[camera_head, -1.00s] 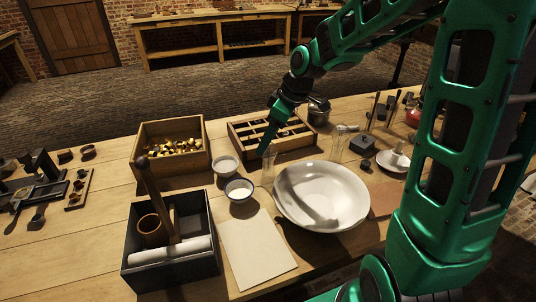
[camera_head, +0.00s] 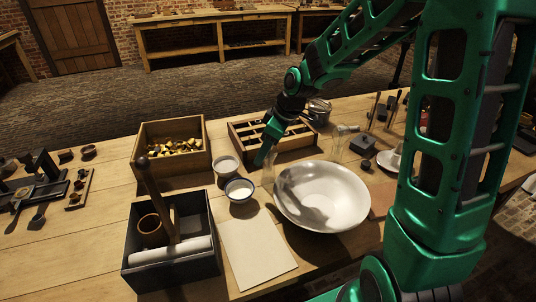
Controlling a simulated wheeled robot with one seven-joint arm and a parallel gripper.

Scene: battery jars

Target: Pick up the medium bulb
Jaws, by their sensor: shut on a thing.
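My gripper (camera_head: 264,160) points down between the small bowls and the large white bowl. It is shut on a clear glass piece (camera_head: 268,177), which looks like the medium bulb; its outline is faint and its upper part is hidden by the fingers. I cannot tell whether its lower end touches the table. Another clear glass piece (camera_head: 338,147) stands to the right, behind the white bowl.
A large white bowl (camera_head: 345,195) stands just right of the gripper, and two small bowls (camera_head: 239,190) (camera_head: 226,166) stand to its left. Behind is a compartmented wooden tray (camera_head: 240,137). A dark box (camera_head: 135,265) and pale sheet (camera_head: 258,255) are in front.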

